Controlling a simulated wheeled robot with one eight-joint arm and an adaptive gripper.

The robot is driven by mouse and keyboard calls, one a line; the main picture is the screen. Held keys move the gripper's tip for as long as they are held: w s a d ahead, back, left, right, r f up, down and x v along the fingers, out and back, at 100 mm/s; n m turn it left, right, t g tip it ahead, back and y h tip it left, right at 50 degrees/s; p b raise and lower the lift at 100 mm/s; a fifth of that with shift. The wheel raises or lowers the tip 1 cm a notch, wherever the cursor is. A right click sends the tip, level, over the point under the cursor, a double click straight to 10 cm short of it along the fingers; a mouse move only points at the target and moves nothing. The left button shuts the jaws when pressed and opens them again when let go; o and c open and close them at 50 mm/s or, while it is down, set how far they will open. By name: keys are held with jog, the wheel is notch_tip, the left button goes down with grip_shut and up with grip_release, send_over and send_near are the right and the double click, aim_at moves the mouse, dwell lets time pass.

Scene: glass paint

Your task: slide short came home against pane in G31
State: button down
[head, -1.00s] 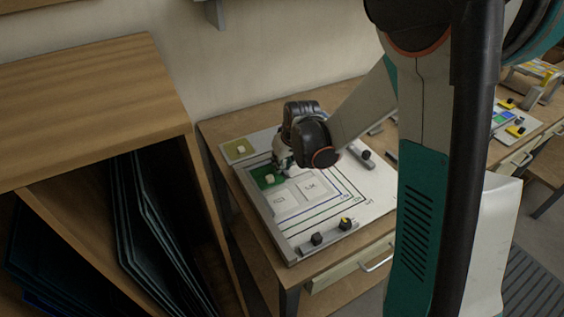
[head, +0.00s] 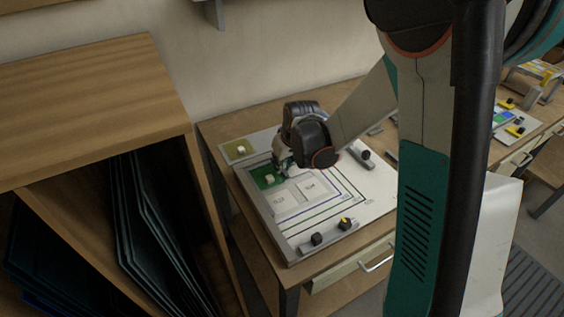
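A white board (head: 330,222) with a grey frame and printed coloured lines lies on the wooden bench. A green pane (head: 265,174) with a small pale block (head: 269,180) on it lies at the board's upper left. Another grey slide with a dark knob (head: 365,154) lies at the right side. My gripper (head: 284,172) is low over the board at the green pane's right edge. Its fingers are too small and shadowed to read. I cannot tell which piece is the short slide.
A wooden rack (head: 95,110) with dark upright sheets stands at left. A second bench with coloured pieces (head: 508,122) is at right. The wall is close behind.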

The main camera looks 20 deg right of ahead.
jog(key=shift+s+a+f, duration=0.1)
dwell(0.5)
jog(key=c, duration=1.4)
grip_release()
jog(key=shift+r+p, duration=2.35)
jog(key=shift+r, duration=1.25)
